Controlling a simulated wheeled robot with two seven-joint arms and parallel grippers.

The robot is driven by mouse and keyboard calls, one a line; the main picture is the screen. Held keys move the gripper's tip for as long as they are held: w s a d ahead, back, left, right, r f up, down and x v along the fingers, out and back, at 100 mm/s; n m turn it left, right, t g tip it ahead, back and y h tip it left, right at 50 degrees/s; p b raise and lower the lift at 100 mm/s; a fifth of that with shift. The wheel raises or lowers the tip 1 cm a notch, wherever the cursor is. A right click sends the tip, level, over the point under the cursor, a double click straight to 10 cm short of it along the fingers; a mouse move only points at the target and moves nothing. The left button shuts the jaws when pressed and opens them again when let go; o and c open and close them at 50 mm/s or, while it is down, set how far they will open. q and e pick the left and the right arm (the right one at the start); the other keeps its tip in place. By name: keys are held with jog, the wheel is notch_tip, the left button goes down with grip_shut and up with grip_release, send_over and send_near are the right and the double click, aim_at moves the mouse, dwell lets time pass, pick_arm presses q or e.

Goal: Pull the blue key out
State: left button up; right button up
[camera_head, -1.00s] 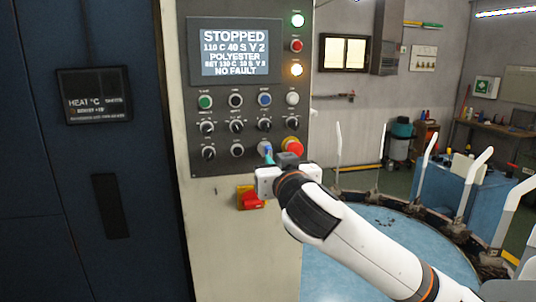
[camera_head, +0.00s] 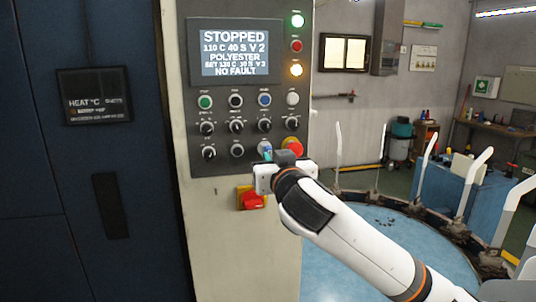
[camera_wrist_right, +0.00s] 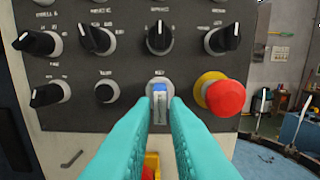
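The blue key (camera_wrist_right: 159,88) sits in the round key switch in the bottom row of the control panel (camera_head: 223,163), left of the red emergency button. In the right wrist view, my right gripper (camera_wrist_right: 159,108) has its two teal fingers on either side of the key, with a gap between them. The fingers look open; I cannot tell whether either touches the key. In the head view, my right gripper (camera_head: 267,157) is at the panel's lower right and largely hides the key. My left gripper is not in view.
The red emergency button (camera_wrist_right: 226,98) is close to the right finger. Black knobs (camera_wrist_right: 98,40) lie above and left. A red switch on a yellow plate (camera_head: 251,199) is below the panel. The display (camera_head: 235,52) reads STOPPED and NO FAULT.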

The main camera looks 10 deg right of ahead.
jog(key=shift+w, duration=1.45)
jog(key=shift+s, duration=0.2)
grip_shut()
jog(key=shift+s, duration=0.2)
jog(key=shift+s, duration=2.15)
jog(key=shift+f, duration=0.1)
